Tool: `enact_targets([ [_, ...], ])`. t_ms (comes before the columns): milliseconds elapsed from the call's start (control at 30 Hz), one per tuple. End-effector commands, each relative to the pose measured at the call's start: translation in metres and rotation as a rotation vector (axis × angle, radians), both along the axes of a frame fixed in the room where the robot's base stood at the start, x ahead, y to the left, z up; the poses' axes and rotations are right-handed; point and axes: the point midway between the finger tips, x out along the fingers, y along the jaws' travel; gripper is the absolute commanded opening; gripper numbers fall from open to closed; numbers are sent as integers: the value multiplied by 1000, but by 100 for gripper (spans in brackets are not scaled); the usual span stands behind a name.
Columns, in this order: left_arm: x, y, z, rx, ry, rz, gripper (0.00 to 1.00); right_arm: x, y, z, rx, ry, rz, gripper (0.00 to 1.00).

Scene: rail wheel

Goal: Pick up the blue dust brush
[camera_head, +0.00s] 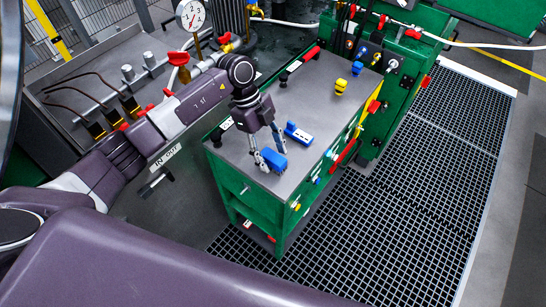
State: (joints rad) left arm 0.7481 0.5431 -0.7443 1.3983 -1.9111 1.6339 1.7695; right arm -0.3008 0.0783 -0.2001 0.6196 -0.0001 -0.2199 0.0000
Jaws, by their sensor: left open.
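Two small blue objects lie on the grey top of the green cabinet. One is a plain blue block-like piece (273,161); the other, a little farther back and to the right, is blue with a whitish part (298,133). I cannot tell for certain which is the blue dust brush. My left gripper (272,160) points down with its fingers spread, one on each side of the plain blue piece. Whether the fingers touch it is too small to tell. My right gripper is out of view.
Yellow pieces (341,86) and a black-and-red tool (300,65) lie farther back on the green cabinet (237,200). A pressure gauge (191,15) stands behind my left arm. A dark floor grating (400,200) lies to the right, clear of objects.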

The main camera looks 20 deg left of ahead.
Motion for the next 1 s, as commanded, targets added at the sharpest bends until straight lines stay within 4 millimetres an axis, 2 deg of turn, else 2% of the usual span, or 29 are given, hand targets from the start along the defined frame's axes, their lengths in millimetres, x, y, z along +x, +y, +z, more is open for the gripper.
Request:
enact_targets([
  [133, -2, -5, -13, -1, 0, 0, 49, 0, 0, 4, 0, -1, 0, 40],
  [367, -2, -5, -16, -1, -2, 1, 49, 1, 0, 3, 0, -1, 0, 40],
  [800, -2, -5, -15, 0, -1, 0, 4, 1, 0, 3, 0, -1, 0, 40],
  [1000, -2, -5, -15, -1, -2, 1, 4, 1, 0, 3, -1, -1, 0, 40],
])
